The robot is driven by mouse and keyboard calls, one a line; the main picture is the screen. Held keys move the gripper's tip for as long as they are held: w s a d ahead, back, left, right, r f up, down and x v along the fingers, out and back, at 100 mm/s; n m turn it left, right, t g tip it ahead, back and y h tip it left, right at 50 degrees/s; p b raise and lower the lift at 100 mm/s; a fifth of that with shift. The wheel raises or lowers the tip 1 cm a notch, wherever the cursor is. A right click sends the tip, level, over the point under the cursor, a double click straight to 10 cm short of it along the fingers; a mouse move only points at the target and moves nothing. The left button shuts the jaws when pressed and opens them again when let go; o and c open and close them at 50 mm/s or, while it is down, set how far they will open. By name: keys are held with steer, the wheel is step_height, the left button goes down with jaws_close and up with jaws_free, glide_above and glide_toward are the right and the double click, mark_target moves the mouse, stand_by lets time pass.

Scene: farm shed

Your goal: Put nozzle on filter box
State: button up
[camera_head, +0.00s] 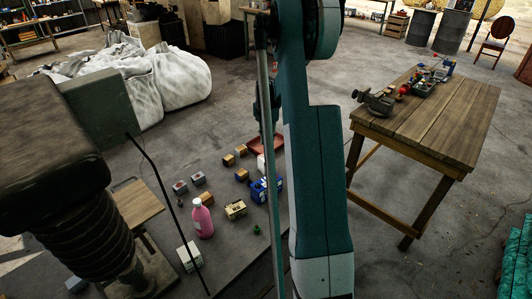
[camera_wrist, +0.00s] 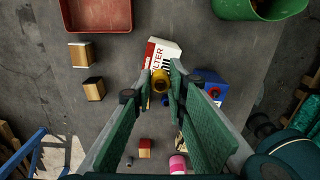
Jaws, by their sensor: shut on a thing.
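My gripper (camera_wrist: 162,76) is shut on a yellow nozzle (camera_wrist: 160,82), held between its green fingertips in the wrist view. The filter box (camera_wrist: 165,48), white and red with the word FILTER on it, lies just beyond the fingertips. The nozzle overlaps the near edge of the box in this view; I cannot tell whether they touch or how high the nozzle is. In the head view my arm hides the gripper and the nozzle, and only a white sliver that may be the box shows beside the arm.
A red tray (camera_wrist: 96,14) and a green bucket (camera_wrist: 258,8) lie beyond the box. Two wooden blocks (camera_wrist: 81,54) are left of it, a blue container (camera_wrist: 210,94) right. A pink bottle (camera_head: 202,218) stands among several small items. A wooden table (camera_head: 440,115) stands right.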

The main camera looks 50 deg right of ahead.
mark_target(266, 157)
steer(key=shift+f, duration=1.2)
steer(key=shift+f, duration=1.85)
steer(key=shift+f+b, duration=0.2)
steer(key=shift+b, duration=0.2)
steer(key=o, duration=0.8)
steer(key=shift+c, duration=0.2)
steer(key=shift+r, duration=0.15)
step_height(266, 157, up, 12)
steer(key=shift+r+p, duration=0.1)
steer(key=shift+p, duration=0.55)
